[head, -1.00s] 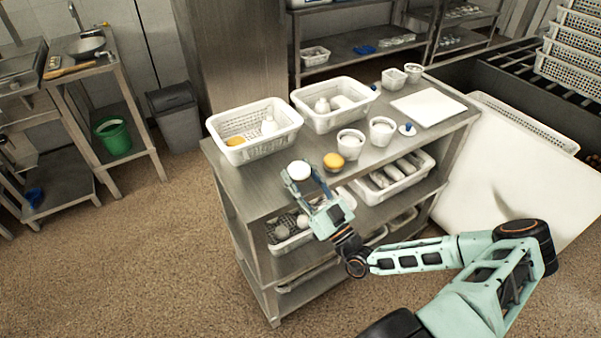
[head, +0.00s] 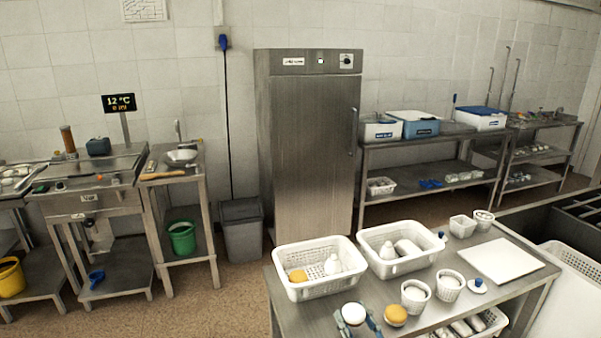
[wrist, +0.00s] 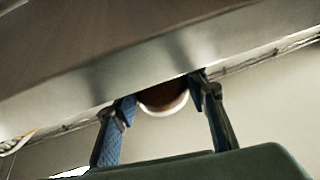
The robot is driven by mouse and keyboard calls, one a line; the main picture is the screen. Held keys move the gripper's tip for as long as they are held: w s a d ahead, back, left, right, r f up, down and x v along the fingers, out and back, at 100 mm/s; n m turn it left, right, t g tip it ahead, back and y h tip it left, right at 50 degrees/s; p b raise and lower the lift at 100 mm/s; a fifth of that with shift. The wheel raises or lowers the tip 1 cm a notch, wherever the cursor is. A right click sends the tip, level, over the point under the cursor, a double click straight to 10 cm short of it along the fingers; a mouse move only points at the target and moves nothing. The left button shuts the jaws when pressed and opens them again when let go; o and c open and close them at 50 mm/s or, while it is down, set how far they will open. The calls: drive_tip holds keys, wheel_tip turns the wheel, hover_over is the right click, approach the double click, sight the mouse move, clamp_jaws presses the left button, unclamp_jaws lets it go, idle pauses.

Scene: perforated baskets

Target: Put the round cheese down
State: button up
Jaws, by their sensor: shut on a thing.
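The round cheese (head: 353,314) is a pale white disc at the bottom of the head view, by the near part of the steel table (head: 300,311). My gripper (head: 357,319) is shut on it, with a blue finger on each side. In the wrist view the cheese (wrist: 163,97) sits between the fingertips of my gripper (wrist: 160,100), dark brown in shadow with a lighter rim. The table's edge (wrist: 150,75) runs across just beyond it. I cannot tell the cheese's height relative to the tabletop.
An orange-topped round thing (head: 395,315) stands just right of the cheese. Two white tubs (head: 414,296) (head: 450,285) are further right. Two perforated baskets (head: 320,285) (head: 401,264) stand behind. A white board (head: 502,260) lies at the right. Bare tabletop shows left of the cheese.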

drive_tip(key=s+r+m+t+h+p, duration=0.2)
drive_tip(key=s+r+m+h+p, duration=0.3)
drive_tip(key=s+r+h, duration=0.3)
drive_tip(key=shift+d+r+h+p, duration=0.2)
drive_tip(key=shift+r+h+p, duration=0.3)
drive_tip(key=shift+h, duration=0.4)
drive_tip(key=shift+f, duration=0.1)
